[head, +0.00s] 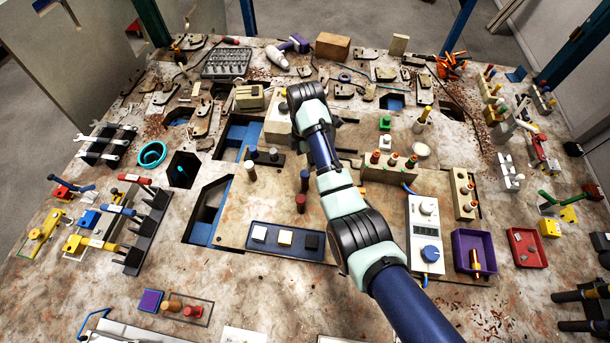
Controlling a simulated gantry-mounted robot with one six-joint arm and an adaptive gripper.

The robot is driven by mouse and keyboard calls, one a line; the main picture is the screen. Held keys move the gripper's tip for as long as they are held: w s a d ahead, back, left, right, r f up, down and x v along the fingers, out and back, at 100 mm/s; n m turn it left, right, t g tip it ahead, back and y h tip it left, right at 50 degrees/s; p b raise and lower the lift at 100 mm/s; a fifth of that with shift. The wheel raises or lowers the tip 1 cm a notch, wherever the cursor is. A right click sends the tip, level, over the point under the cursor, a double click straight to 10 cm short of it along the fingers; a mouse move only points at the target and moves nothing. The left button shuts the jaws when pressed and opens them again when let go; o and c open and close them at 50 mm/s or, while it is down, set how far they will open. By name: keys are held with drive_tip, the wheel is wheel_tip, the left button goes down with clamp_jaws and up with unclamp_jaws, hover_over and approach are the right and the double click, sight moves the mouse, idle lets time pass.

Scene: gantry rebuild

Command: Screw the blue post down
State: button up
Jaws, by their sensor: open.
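The blue post (305,181) stands upright in the head view, just left of my arm in the middle of the worktop. Its lower end is hard to make out, so I cannot tell how deep it sits. My gripper (318,127) is mostly hidden under my own wrist, farther back than the post. Only dark edges of it show on either side of the arm. It is open and apart from the blue post.
A dark red post (300,203) stands close in front of the blue post, and a tan post (250,172) stands to the left. A dark blue tray (257,246) with square blocks lies nearer. A white device with a blue knob (431,253) stands at right. Openings cut the worktop at left.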

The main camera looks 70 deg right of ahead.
sight(305, 174)
wheel_tip(305, 174, down, 8)
drive_tip(key=shift+a+r+b, duration=0.1)
drive_tip(key=shift+b, duration=0.4)
clamp_jaws()
